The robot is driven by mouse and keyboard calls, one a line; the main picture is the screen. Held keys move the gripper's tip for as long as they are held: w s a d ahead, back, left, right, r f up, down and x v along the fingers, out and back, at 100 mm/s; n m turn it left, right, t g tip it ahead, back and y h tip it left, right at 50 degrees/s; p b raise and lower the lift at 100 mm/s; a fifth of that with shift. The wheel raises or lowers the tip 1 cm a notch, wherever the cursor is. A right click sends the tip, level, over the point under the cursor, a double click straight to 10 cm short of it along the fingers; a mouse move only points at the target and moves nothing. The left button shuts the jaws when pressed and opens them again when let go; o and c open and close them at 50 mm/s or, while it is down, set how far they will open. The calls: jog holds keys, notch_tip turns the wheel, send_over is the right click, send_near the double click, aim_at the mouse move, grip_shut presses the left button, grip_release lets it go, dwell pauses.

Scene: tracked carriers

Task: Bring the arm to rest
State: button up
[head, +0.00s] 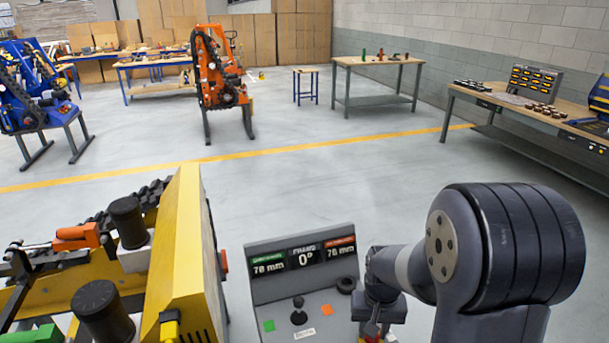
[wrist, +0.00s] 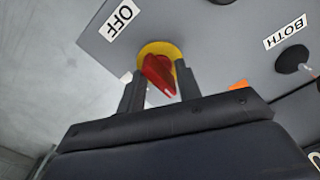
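In the wrist view, a red rotary knob (wrist: 158,75) sits on a yellow disc (wrist: 150,48) on the grey panel, near a label reading OFF (wrist: 124,14). The two dark fingers of my gripper (wrist: 159,80) stand apart, one on each side of the knob. Contact with it is not clear. In the head view, my arm (head: 455,250) reaches down at the right side of the control console (head: 262,288). My gripper (head: 374,326) is small there, with a bit of red and yellow below it.
The console display (head: 303,256) reads 0°. A yellow tracked carrier (head: 180,260) is close at left. An orange machine (head: 219,75) and workbenches (head: 378,62) stand farther back. Open floor lies between.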

jog(key=m+p, duration=0.1)
jog(key=m, duration=0.3)
jog(key=shift+m, duration=0.4)
jog(key=shift+s, duration=0.1)
